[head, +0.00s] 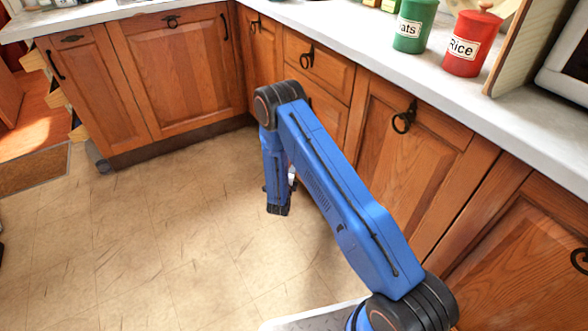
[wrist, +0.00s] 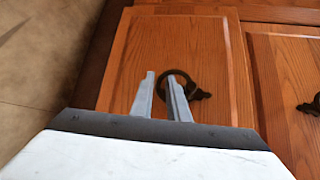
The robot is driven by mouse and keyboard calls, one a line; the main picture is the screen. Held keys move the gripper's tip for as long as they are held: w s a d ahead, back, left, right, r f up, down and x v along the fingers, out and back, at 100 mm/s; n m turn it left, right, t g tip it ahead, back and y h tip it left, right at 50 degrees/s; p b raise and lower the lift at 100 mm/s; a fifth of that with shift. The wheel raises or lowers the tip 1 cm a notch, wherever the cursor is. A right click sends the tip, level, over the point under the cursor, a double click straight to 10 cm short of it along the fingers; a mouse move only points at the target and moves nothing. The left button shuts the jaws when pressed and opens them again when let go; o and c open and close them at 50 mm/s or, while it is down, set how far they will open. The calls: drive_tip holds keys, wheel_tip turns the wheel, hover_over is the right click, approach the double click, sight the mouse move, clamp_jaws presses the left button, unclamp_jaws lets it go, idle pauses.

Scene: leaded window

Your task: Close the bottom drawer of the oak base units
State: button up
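The oak base units run along the back and right in the head view. A drawer stack stands right of the corner, with an upper drawer (head: 318,62) and a lower drawer front (head: 326,108) mostly hidden behind my arm. In the wrist view the bottom drawer front (wrist: 130,75) fills the middle, with a dark ring handle (wrist: 192,82). My gripper (wrist: 161,88) is partly open, its fingers in front of this panel. The right finger overlaps the ring; I cannot tell whether it touches. How far the drawer stands out is unclear.
Another panel (wrist: 285,65) with a dark handle lies right of it in the wrist view. The worktop (head: 400,60) bears green (head: 415,25) and red (head: 472,42) canisters. Pale wooden pieces (head: 57,97) jut from the left unit's end. The tiled floor (head: 150,240) is clear.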

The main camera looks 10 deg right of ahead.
drive_tip(key=shift+w+d, duration=0.25)
drive_tip(key=shift+w, duration=0.2)
clamp_jaws()
idle(1.2)
drive_tip(key=d, duration=0.2)
drive_tip(key=w+d, duration=0.1)
drive_tip(key=d, duration=0.1)
drive_tip(key=shift+w, duration=0.15)
drive_tip(key=shift+d, duration=0.1)
unclamp_jaws()
drive_tip(key=shift+d, duration=0.1)
